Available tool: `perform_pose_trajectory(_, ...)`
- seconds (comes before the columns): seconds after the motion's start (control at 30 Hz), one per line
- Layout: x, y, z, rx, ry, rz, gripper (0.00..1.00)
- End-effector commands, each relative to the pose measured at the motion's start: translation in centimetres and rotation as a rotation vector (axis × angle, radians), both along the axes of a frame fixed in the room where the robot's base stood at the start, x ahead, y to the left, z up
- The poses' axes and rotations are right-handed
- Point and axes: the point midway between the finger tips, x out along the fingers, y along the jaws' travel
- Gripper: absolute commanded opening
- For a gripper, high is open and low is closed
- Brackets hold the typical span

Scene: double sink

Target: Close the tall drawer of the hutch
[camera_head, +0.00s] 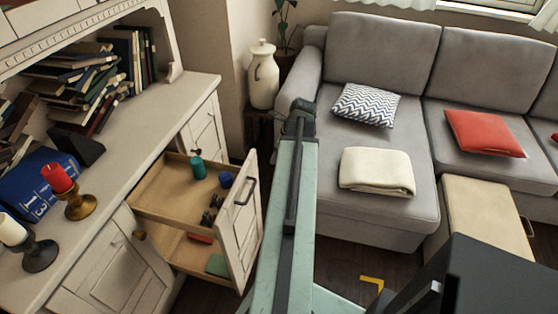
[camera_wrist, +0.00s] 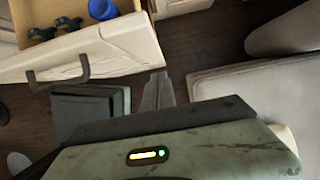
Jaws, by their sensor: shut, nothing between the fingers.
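The hutch (camera_head: 145,110) is white and fills the left of the head view. Its tall drawer (camera_head: 160,213) is pulled out, with a white panelled front (camera_head: 238,222) facing right and a dark handle. The handle also shows in the wrist view (camera_wrist: 60,78), at the left. The drawer has two wooden levels. A teal cylinder (camera_head: 197,168), a blue cup (camera_head: 225,180) and small dark items stand on the upper one. My gripper (camera_wrist: 158,78) is shut and empty, right of the handle in the wrist view and apart from it. The head view does not clearly show its fingertips.
A grey sofa (camera_head: 340,62) with cushions and a folded blanket (camera_head: 376,171) stands to the right. A white jar (camera_head: 263,76) stands behind. Candle holders (camera_head: 80,207) and books are on the hutch. Dark floor lies between drawer and sofa, with my arm above it.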

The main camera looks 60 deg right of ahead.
Motion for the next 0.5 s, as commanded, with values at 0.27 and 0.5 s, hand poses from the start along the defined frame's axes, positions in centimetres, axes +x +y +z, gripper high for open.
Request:
perform_pose_trajectory(0.27, 3.6, 0.8, -1.6, -0.001, 0.000, 0.003, 0.00)
perform_pose_trajectory(0.5, 4.6, 1.1, -1.5, 0.000, 0.000, 0.001, 0.00)
